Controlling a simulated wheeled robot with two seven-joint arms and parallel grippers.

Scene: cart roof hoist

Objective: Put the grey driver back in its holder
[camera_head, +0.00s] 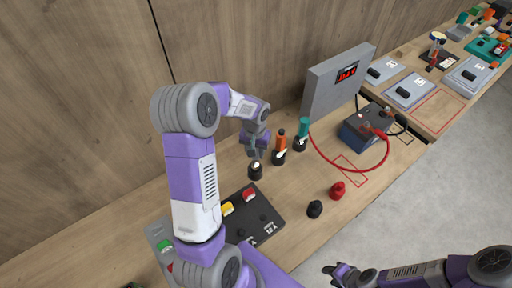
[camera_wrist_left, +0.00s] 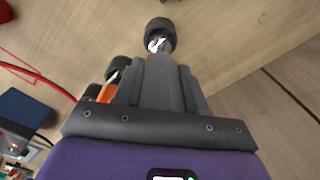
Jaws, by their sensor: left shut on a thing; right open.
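My left gripper (camera_head: 257,148) is shut on the grey driver (camera_wrist_left: 165,82), just above a black round holder (camera_head: 256,171). The left wrist view shows the grey handle between the fingers, pointing at the holder (camera_wrist_left: 160,30). A bright bit of metal shows at the holder's mouth; I cannot tell whether the driver's tip is inside. The orange driver (camera_head: 281,143) and the teal driver (camera_head: 304,127) stand upright in similar holders to the right. My right gripper (camera_head: 332,275) is open and empty at the bottom, off the bench.
A wooden wall runs behind the bench. A dark panel (camera_head: 262,227) with coloured switches lies in front. A black knob (camera_head: 315,208) and a red knob (camera_head: 337,190) stand to its right. A blue box (camera_head: 366,130) with a red cable and a grey display (camera_head: 336,82) are farther right.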

